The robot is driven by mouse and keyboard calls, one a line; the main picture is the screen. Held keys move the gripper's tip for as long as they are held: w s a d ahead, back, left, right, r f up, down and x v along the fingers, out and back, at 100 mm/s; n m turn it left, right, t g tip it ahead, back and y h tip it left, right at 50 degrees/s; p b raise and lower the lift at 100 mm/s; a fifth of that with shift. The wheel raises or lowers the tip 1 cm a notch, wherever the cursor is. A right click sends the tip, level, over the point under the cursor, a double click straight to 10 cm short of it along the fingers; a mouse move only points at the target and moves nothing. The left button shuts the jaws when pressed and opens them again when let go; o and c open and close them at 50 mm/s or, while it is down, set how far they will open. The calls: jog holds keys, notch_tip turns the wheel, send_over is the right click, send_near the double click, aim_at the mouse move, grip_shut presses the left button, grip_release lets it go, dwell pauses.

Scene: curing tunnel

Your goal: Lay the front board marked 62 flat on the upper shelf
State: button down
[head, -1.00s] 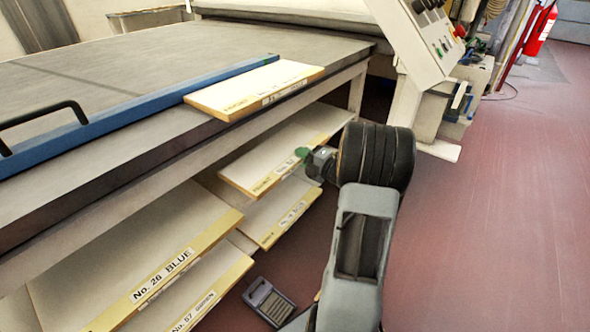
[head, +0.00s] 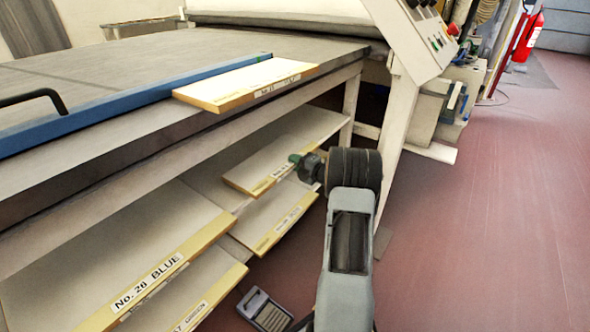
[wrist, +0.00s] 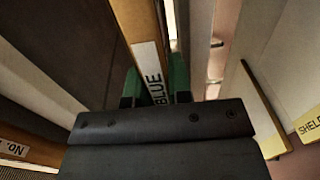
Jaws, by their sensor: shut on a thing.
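My gripper (head: 296,160), with green fingertips, is shut on the yellow front edge of a pale board (head: 262,172) under the table, at upper-shelf level. In the wrist view the fingers (wrist: 155,85) stand either side of this edge (wrist: 140,25), whose label shows "BLUE"; its number is hidden, so I cannot read 62. The board looks roughly level; I cannot tell whether its underside touches the shelf. The upper shelf (head: 312,122) shows bare behind it.
Another board (head: 245,82) lies on the table beside a blue bar (head: 130,105). A table leg (head: 350,105) stands behind my gripper. A dark grey device (head: 265,310) is near the floor. Floor at right is clear.

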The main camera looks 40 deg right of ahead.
jog(key=shift+f, duration=0.8)
jog(key=shift+f+b, duration=0.15)
jog(key=shift+b, duration=0.25)
jog(key=c, duration=1)
grip_release()
jog(key=shift+c, duration=0.2)
